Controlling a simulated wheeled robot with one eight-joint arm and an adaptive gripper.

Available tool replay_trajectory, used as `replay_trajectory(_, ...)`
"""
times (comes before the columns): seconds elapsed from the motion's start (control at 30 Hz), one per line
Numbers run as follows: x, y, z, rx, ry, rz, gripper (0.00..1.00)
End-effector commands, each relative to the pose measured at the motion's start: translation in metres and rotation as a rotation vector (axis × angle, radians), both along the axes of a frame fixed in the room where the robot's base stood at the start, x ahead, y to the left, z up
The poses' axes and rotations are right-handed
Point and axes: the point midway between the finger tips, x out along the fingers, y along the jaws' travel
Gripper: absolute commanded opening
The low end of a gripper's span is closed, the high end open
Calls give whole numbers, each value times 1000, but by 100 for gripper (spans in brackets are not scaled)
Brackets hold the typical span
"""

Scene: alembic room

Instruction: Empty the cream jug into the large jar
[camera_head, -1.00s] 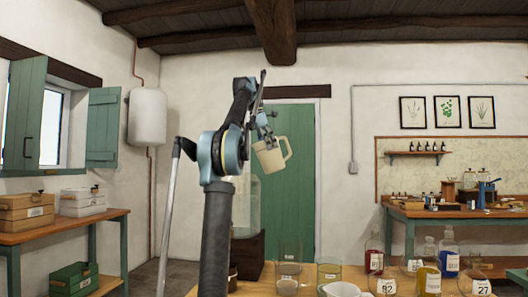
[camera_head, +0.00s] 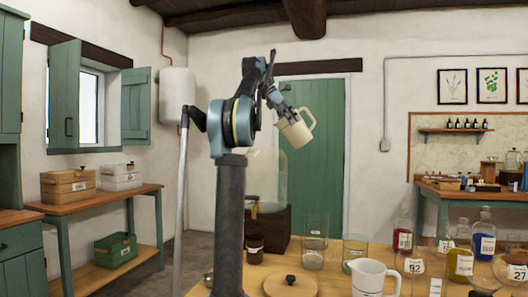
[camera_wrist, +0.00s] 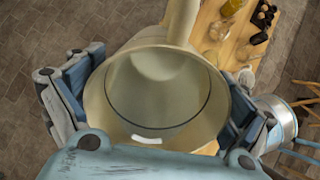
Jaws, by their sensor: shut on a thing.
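The cream jug (camera_head: 297,134) is held in the air in front of the green door, tilted, with its handle to the right. My gripper (camera_head: 284,115) is shut on it. The wrist view looks into the jug's round mouth (camera_wrist: 158,90), with gripper fingers on both sides. Whether liquid is inside is unclear. A large clear glass jar (camera_head: 267,182) stands on a dark wooden box, lower left of the jug and partly behind my arm; it seems to be the large jar. The jug is above and apart from it.
The air around the held jug is clear.

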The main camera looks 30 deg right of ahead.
Motion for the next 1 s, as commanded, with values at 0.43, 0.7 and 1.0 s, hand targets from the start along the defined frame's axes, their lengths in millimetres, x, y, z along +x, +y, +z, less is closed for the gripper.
replay_trajectory(0.43,-1,0,3,-25,10,-1,42)
replay_trajectory(0.7,-1,0,5,-40,17,-1,42)
replay_trajectory(1.0,-1,0,6,-56,25,0,42)
